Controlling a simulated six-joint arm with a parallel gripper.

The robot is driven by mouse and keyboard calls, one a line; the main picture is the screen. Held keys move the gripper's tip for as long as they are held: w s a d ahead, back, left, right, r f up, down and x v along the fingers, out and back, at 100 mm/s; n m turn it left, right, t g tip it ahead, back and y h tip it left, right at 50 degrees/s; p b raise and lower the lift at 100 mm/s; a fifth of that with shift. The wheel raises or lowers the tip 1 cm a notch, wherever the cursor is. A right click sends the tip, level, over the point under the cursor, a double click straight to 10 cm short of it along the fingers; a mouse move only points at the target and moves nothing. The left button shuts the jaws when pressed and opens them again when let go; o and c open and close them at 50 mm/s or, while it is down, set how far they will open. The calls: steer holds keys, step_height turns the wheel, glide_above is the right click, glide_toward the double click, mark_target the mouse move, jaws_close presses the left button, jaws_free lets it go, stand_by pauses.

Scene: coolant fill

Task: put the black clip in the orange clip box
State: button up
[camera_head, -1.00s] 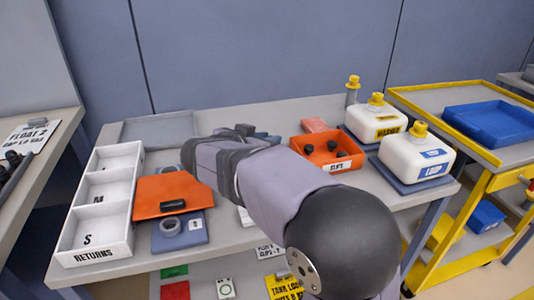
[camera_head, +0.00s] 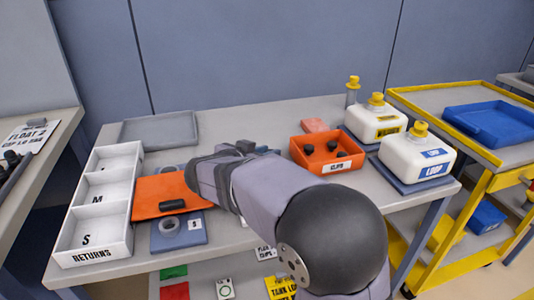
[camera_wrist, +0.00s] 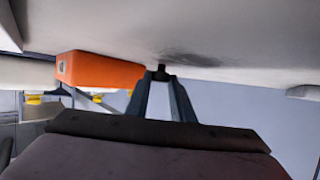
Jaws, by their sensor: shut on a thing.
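The orange clip box (camera_head: 327,165), labelled CLIPS, stands on the bench right of my arm with several dark pieces inside. In the wrist view, an orange box (camera_wrist: 98,70) that looks like the same one is left of the fingertips and apart from them. My gripper (camera_wrist: 163,82) is shut on a small black piece, the black clip (camera_wrist: 160,73), held at the fingertips near a pale surface. In the head view my own arm hides the fingertips and the held clip.
Two white jugs (camera_head: 409,160) stand right of the clip box. A white RETURNS tray (camera_head: 102,254) and an orange panel (camera_head: 150,190) with a black bar (camera_head: 172,205) are to the left. A grey tray (camera_head: 158,131) lies behind.

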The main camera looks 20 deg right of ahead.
steer(key=shift+f, duration=0.15)
steer(key=o, duration=1)
steer(key=shift+r, duration=0.2)
steer(key=shift+r+p, duration=0.15)
steer(key=shift+p, duration=0.2)
steer(key=b+v, duration=0.1)
steer(key=v, duration=1)
steer(key=shift+s+a, duration=0.1)
steer(key=shift+a, duration=0.05)
steer(key=shift+s+a, duration=0.2)
steer(key=shift+s, duration=0.05)
steer(key=shift+o, duration=0.7)
